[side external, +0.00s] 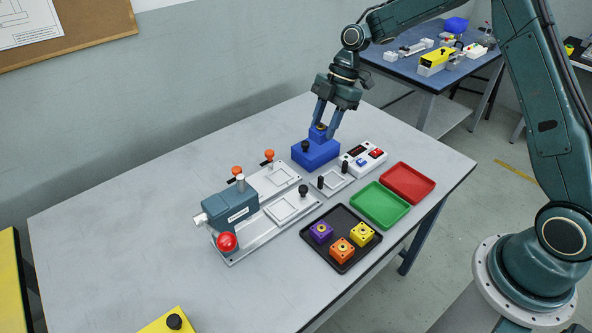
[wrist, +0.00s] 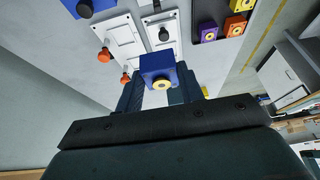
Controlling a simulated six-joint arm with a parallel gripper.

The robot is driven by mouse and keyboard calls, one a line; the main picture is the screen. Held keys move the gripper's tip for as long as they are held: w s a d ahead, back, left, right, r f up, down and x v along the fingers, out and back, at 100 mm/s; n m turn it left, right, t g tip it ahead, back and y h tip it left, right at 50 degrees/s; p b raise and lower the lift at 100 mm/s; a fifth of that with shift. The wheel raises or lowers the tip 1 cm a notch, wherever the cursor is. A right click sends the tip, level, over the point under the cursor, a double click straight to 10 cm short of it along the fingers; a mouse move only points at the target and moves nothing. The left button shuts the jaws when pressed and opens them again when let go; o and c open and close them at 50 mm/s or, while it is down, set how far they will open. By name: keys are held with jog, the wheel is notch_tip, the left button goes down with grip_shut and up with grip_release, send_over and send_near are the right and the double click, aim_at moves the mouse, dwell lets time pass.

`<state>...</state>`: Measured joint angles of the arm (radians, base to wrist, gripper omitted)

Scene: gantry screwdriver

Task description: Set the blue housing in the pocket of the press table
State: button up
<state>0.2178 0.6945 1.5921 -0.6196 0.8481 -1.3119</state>
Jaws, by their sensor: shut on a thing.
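The blue housing (side external: 318,131) is a small block with a gold ring on its top face. It is between the fingers of my gripper (side external: 325,122), which is shut on it. In the wrist view the housing (wrist: 158,66) shows between the fingers, ring towards the camera. In the side view it overlaps a larger blue block (side external: 317,157) with a black knob; I cannot tell whether they touch. To the left is a silver base (side external: 241,256) with square pocket plates (side external: 290,207) that look empty. Which pocket is the press table's is not clear.
A grey machine (side external: 231,207) with a red button stands on the base, with orange knobs behind. A smaller plate (side external: 333,181) has black knobs. A control box (side external: 363,159), green tray (side external: 380,205), red tray (side external: 408,183) and black parts tray (side external: 341,262) lie right.

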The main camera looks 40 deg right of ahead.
jog(key=s+a+f, duration=0.1)
jog(key=a+f, duration=0.7)
jog(key=a, duration=0.5)
jog(key=shift+a, duration=0.15)
jog(key=shift+f, duration=0.3)
jog(key=shift+f, duration=2.7)
jog(key=shift+f, duration=0.7)
jog(key=o, duration=1.3)
jog(key=shift+r, duration=0.15)
jog(key=shift+r, duration=3.85)
